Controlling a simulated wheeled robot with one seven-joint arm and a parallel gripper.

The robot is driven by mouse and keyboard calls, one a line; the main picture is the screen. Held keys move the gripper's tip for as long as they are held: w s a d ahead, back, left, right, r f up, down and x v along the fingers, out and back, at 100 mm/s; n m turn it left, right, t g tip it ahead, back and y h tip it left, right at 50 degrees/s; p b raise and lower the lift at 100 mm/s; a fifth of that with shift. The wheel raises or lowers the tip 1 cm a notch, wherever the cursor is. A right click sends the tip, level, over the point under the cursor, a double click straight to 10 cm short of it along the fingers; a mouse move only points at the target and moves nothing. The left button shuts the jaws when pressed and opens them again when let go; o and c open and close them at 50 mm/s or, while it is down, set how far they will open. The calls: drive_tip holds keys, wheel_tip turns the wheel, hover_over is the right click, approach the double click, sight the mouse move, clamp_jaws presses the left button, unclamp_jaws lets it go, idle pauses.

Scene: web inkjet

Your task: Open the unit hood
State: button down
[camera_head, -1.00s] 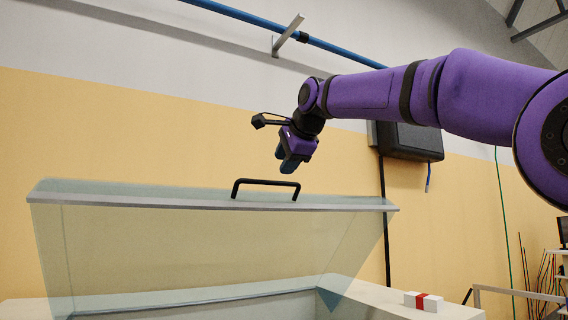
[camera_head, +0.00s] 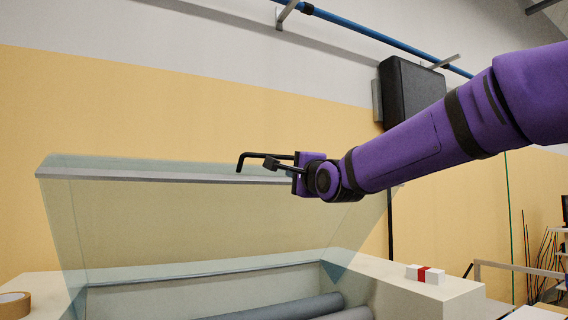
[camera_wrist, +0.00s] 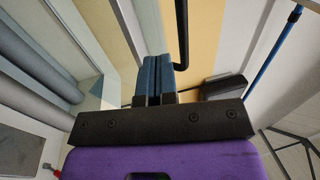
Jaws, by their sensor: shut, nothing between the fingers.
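The clear unit hood (camera_head: 200,215) stands tilted up above the unit's white body, with a grey bar (camera_head: 150,177) along its upper edge. A black handle (camera_head: 255,155) sits on that bar; its right part is hidden behind my gripper (camera_head: 300,174). In the wrist view, my gripper's two blue fingers (camera_wrist: 156,72) are together with nothing between them. The handle (camera_wrist: 181,40) shows there just to the right of the fingers, outside them. Whether they touch it I cannot tell.
Grey rollers (camera_head: 290,307) lie inside the unit below the hood. A red-and-white block (camera_head: 425,274) sits on the unit's right ledge, and a brown tape roll (camera_head: 14,305) at left. A black box (camera_head: 412,92) hangs on the wall behind my arm.

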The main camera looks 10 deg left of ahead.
sight(280, 158)
drive_tip(key=s+d+f+t+y, duration=0.3)
drive_tip(key=s+d+f, duration=0.1)
drive_tip(key=s, duration=0.2)
drive_tip(key=x, duration=1.3)
drive_tip(key=shift+w+a, duration=0.15)
drive_tip(key=shift+a, duration=0.15)
drive_tip(key=shift+w, duration=0.1)
drive_tip(key=shift+g+h, duration=0.5)
drive_tip(key=shift+h, duration=0.1)
drive_tip(key=w+a+r, duration=0.1)
drive_tip(key=r, duration=0.1)
drive_tip(key=w+a+r, duration=0.1)
drive_tip(key=w+r, duration=0.1)
drive_tip(key=w+a+r, duration=0.1)
drive_tip(key=r, duration=0.1)
drive_tip(key=shift+w+a+r, duration=0.1)
drive_tip(key=shift+w, duration=0.15)
drive_tip(key=shift+w+a+r, duration=0.2)
drive_tip(key=shift+w+r, duration=0.15)
drive_tip(key=shift+r, duration=0.35)
